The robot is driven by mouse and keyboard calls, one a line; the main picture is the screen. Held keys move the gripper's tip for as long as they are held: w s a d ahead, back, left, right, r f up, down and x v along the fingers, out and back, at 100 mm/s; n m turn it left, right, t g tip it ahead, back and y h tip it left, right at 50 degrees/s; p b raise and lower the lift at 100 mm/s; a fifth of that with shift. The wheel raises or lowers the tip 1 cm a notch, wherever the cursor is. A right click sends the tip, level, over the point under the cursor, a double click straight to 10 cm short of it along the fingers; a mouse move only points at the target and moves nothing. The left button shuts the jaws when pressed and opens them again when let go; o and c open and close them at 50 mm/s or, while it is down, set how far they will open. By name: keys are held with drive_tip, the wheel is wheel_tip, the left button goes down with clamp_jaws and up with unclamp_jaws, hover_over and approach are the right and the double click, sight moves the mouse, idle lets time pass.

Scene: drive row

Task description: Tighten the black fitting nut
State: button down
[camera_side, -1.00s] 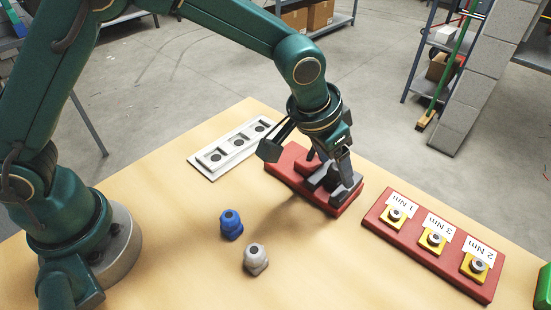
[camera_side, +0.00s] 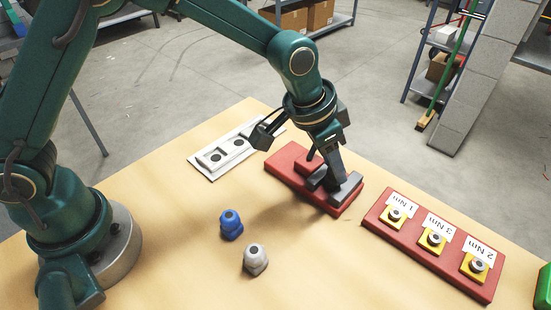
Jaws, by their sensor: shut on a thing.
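My gripper (camera_side: 337,178) points down at the red fixture block (camera_side: 285,160), its fingertips low between the grey clamp jaws (camera_side: 347,190). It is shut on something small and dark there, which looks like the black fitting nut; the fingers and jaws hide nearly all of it. I cannot see its threads or how it sits. A blue fitting (camera_side: 231,226) and a light grey fitting (camera_side: 255,260) stand upright and apart on the table, left of the fixture.
A red rack (camera_side: 425,243) at the right holds drivers on yellow pads labelled 1 Nm, 3 Nm and 2 Nm. A white tray (camera_side: 205,170) with dark recesses lies at the back left. A green object (camera_side: 543,288) is at the right edge. The front table (camera_side: 330,270) is clear.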

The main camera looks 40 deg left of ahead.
drive_tip(key=m, duration=0.2)
drive_tip(key=m+g+h, duration=0.1)
drive_tip(key=m, duration=0.1)
drive_tip(key=shift+w+a+m, duration=0.15)
drive_tip(key=shift+a+m, duration=0.05)
drive_tip(key=shift+m, duration=0.1)
drive_tip(key=m, duration=0.1)
drive_tip(key=m+g+h, duration=0.1)
drive_tip(key=m, duration=0.1)
drive_tip(key=shift+w+m, duration=0.2)
drive_tip(key=shift+m, duration=0.1)
drive_tip(key=m+g, duration=0.1)
drive_tip(key=m, duration=0.1)
drive_tip(key=m+g, duration=0.1)
drive_tip(key=m, duration=0.1)
drive_tip(key=shift+w+m, duration=0.2)
drive_tip(key=shift+m, duration=0.1)
drive_tip(key=shift+m+g, duration=0.6)
drive_tip(key=shift+m, duration=1.1)
drive_tip(key=shift+c, duration=2.3)
unclamp_jaws()
drive_tip(key=shift+n, duration=0.5)
